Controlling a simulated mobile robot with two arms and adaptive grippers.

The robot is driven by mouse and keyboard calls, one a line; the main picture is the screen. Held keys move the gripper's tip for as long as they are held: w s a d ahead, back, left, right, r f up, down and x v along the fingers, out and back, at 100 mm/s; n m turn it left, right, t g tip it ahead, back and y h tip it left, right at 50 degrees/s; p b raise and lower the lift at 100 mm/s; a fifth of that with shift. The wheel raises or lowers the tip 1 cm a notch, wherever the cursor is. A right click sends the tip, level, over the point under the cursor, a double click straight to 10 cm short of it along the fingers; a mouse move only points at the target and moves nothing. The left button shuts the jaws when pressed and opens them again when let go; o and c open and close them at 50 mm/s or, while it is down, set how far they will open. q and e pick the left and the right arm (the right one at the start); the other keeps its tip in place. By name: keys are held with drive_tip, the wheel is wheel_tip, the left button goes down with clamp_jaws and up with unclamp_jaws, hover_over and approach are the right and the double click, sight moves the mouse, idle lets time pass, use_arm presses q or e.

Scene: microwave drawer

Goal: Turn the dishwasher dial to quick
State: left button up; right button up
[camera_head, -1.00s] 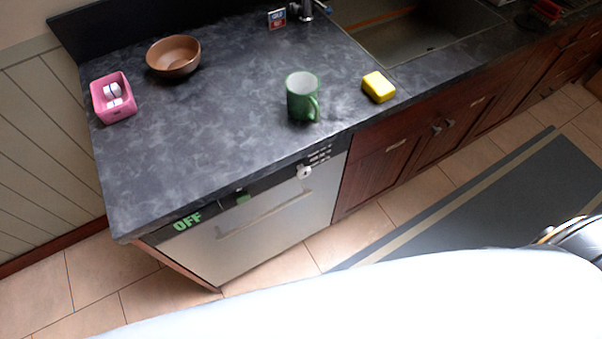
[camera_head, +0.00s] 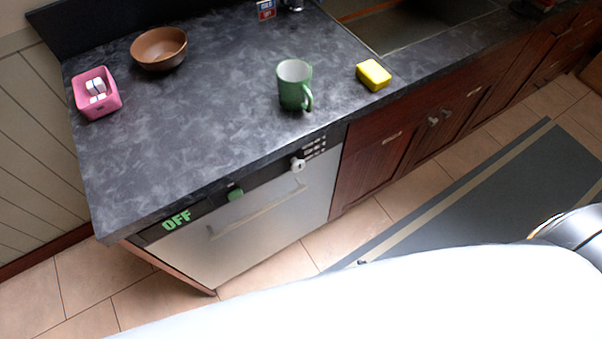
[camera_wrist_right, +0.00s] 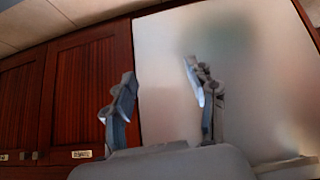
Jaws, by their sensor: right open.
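The dishwasher (camera_head: 262,234) is under the dark counter, with a pale front and a black control strip on top. A white dial (camera_head: 298,164) sits toward the right of the strip, beside several small pale marks. A green latch or button (camera_head: 235,194) is further left, and a green "OFF" label (camera_head: 177,220) is at the left end. My right gripper (camera_wrist_right: 160,95) is open and empty in the right wrist view, with the dishwasher's pale front (camera_wrist_right: 245,85) behind it. The dial is not clearly seen there. My left gripper is not in view.
On the counter (camera_head: 200,120) are a pink container (camera_head: 98,110), a brown bowl (camera_head: 158,50), a green mug (camera_head: 293,85) and a yellow sponge (camera_head: 373,75). Dark red cabinets (camera_head: 385,165) are right of the dishwasher. A grey mat (camera_head: 500,200) lies on the tiled floor.

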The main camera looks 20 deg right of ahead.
drive_tip(key=w+a+r+t+y+b, duration=0.2)
drive_tip(key=w+a+r+t, duration=0.15)
drive_tip(key=w+r, duration=0.45)
drive_tip(key=t+b, duration=0.4)
drive_tip(key=t, duration=0.3)
approach(299, 167)
drive_tip(key=shift+g+y, duration=0.25)
drive_tip(key=shift+y, duration=0.15)
drive_tip(key=x, duration=0.3)
drive_tip(key=p+x, duration=0.1)
drive_tip(key=x, duration=0.5)
drive_tip(key=shift+w+d+p, duration=0.25)
drive_tip(key=shift+p, duration=0.15)
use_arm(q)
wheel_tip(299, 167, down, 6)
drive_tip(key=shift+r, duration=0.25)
use_arm(e)
drive_tip(key=c, duration=1.1)
